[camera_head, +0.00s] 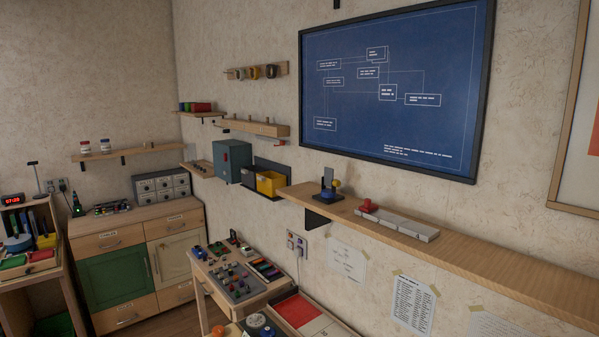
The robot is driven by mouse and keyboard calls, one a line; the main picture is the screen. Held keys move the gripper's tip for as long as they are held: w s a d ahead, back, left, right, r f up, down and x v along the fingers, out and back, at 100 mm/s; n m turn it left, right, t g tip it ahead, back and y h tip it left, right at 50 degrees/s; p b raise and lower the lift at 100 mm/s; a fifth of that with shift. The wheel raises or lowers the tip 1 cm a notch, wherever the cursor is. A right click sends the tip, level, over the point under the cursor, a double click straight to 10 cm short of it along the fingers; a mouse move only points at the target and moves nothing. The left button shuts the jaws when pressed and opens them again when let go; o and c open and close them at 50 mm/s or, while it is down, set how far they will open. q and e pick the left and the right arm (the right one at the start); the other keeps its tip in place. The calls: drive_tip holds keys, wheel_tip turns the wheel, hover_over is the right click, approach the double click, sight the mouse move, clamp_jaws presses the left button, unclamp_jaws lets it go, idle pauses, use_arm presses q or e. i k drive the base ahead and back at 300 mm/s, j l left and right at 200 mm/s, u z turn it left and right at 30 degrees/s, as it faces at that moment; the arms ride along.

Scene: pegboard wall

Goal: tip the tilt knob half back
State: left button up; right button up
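Neither of my grippers shows in the head view. I cannot tell for sure which thing is the tilt knob. A small dark blue device with a yellow ball (336,183) stands upright on the long wooden shelf. A grey control panel (232,279) with several small blue and red knobs lies on the wooden table below. The knobs are too small for me to tell their tilt. A round dark dial (257,322) shows at the bottom edge, partly cut off.
The long wooden shelf (490,266) runs to the lower right, largely bare there. A cabinet (113,280) stands at far left.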

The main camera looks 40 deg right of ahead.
sight(328, 172)
drive_tip(key=i+j+z, duration=0.1)
drive_tip(key=i+z, duration=0.35)
drive_tip(key=i+j+z, duration=0.45)
drive_tip(key=i, duration=0.15)
drive_tip(key=i+j+z, duration=0.45)
drive_tip(key=l, duration=0.1)
